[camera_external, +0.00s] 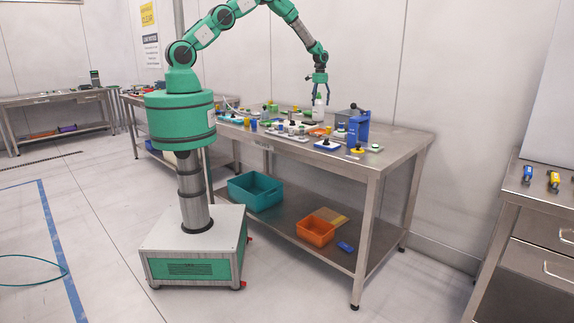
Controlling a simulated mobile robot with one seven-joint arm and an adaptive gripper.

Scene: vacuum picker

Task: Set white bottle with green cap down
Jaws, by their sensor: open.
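A white bottle with a green cap (318,110) stands upright on the steel table (395,152), among many small items. My gripper (320,94) points down directly over the bottle, with its fingers at the height of the cap. The jaws are open. Whether a finger touches the bottle is too small to tell. The bottle's base seems to be on the tabletop, partly hidden by the things in front.
A blue container (358,130) with a dark knob stands to the right of the bottle. Several small colored parts crowd the tabletop to the left and front. The table's right end is clear. A teal bin (255,190) and an orange bin (316,230) sit on the lower shelf.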

